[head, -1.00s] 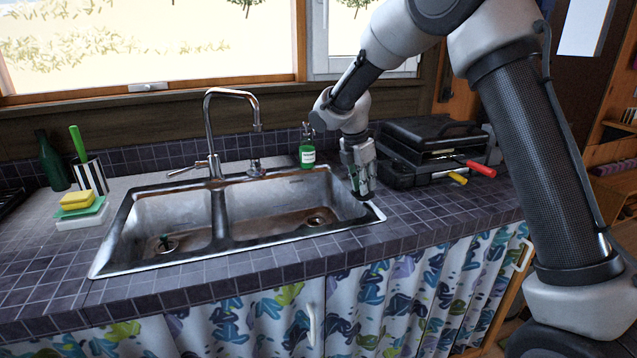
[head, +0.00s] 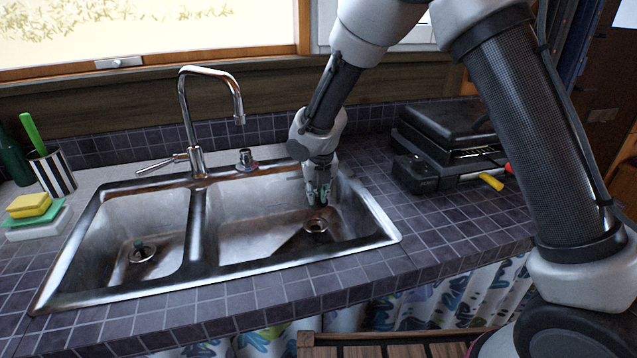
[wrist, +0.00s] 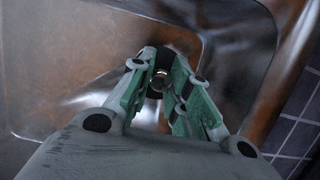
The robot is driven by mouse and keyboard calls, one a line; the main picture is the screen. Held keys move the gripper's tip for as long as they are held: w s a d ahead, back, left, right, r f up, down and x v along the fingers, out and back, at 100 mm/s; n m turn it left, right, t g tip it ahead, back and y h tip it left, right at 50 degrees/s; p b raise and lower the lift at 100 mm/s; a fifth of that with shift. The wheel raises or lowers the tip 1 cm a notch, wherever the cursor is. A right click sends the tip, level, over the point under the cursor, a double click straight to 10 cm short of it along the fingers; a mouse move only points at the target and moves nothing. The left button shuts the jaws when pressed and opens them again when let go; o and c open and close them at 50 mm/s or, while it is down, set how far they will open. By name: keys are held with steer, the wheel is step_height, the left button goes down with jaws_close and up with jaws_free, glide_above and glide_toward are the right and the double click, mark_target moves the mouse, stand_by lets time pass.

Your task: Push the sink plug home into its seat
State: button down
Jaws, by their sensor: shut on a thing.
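The sink (head: 202,230) has two basins, each with a round drain. In the left basin, a small plug-like piece with a teal top (head: 138,244) stands at the drain (head: 142,253); I cannot tell how deep it sits. The right drain (head: 316,225) shows a metal ring and dark centre. My gripper (head: 319,200) points down inside the right basin, just behind and above that drain. In the wrist view its green-padded fingers (wrist: 163,76) are close together on something small; a round metallic shape (wrist: 158,84) shows between them. The fingers hide most of it.
The faucet (head: 190,125) rises behind the divider. A sponge (head: 30,206) and a striped cup (head: 54,175) stand at left. The front counter is clear.

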mark_target(316, 204)
steer(key=shift+w+f, duration=0.1)
steer(key=shift+f, duration=2.7)
steer(key=shift+a+f, duration=0.1)
steer(key=shift+f, duration=0.35)
steer(key=shift+f, duration=0.8)
steer(key=c, duration=1.3)
jaws_free()
